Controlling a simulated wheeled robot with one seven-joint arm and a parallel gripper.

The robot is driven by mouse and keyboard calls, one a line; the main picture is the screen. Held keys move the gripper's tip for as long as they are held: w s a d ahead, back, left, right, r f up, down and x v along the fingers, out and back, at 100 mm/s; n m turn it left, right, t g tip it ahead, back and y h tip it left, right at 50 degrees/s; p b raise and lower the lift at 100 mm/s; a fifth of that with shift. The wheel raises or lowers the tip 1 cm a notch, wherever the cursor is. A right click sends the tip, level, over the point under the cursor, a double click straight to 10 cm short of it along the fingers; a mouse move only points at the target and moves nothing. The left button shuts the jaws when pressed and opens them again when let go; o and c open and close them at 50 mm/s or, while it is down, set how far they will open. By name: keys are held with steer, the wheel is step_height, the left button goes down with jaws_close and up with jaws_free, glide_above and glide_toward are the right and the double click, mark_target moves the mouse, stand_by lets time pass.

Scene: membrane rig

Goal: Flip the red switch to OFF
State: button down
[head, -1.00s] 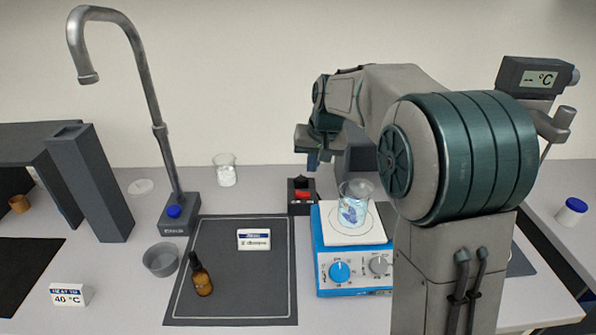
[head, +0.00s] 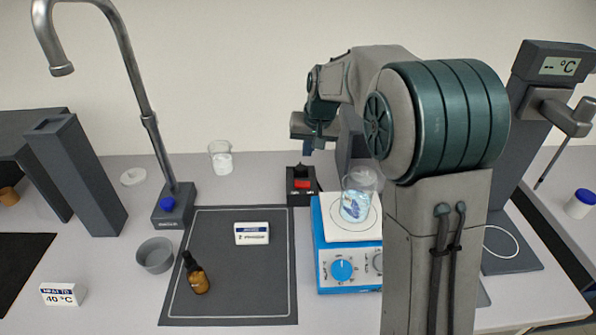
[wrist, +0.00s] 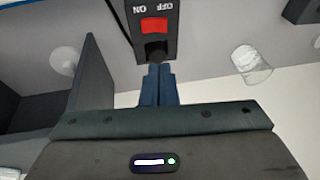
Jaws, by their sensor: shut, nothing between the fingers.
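The red switch (head: 303,184) sits on a small black box (head: 300,200) on the bench, left of the blue hotplate's back corner. In the wrist view the red rocker (wrist: 154,25) shows upside down, with the labels ON at left and OFF at right. A dark round part of the box lies between the rocker and my fingertips. My gripper (wrist: 160,70) is shut and empty, its fingertips at the edge of the box near that dark part. Whether they touch it I cannot tell. In the head view my gripper (head: 308,152) is above and behind the box.
The blue hotplate (head: 345,270) with a glass beaker (head: 356,203) stands right of the switch box. A dark mat (head: 230,290) with a brown bottle (head: 196,275) and a label card (head: 252,233) lies at left. Another beaker (head: 221,160) stands behind the mat.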

mark_target(297, 180)
steer(key=x, duration=0.3)
steer(key=p+x, duration=0.1)
steer(key=x, duration=0.2)
steer(key=s+a+p+x, duration=0.1)
steer(key=x, duration=0.3)
steer(key=shift+f, duration=0.2)
steer(key=shift+d, duration=0.1)
